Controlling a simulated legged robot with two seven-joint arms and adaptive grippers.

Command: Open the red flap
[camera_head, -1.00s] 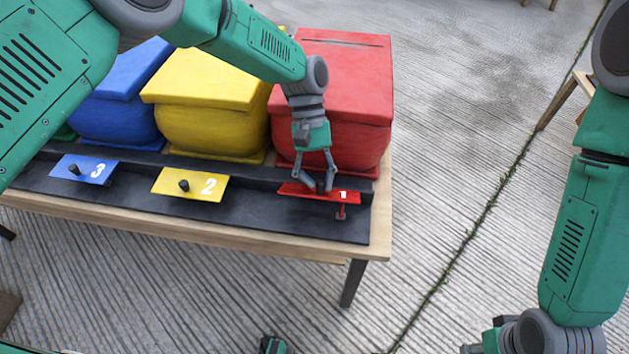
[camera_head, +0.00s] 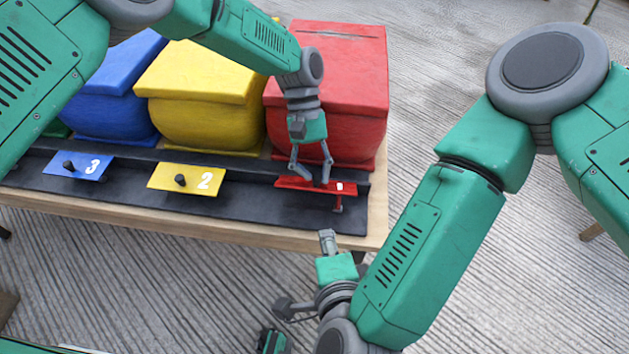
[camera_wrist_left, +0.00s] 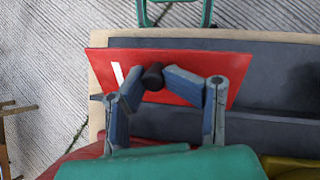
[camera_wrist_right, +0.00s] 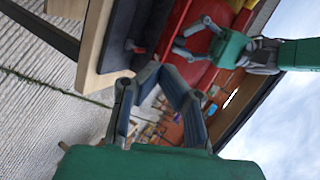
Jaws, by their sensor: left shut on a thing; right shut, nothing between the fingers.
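The red flap (camera_head: 290,183) is a flat plate with a white 1 on the black tray in front of the red box (camera_head: 330,80). In the left wrist view the flap (camera_wrist_left: 205,88) carries a black knob (camera_wrist_left: 153,76). My left gripper (camera_head: 316,180) is shut on this knob, with a fingertip on each side. A small red peg (camera_head: 338,204) shows at the flap's right front. My right gripper (camera_head: 327,240) is shut and empty in front of the table edge, below the flap in the picture. The flap's hinge is hidden.
The yellow flap (camera_head: 187,178) marked 2 and the blue flap (camera_head: 77,165) marked 3 lie to the left, before the yellow box (camera_head: 195,90) and blue box (camera_head: 112,90). The wooden table edge (camera_head: 230,234) lies between the tray and open floor.

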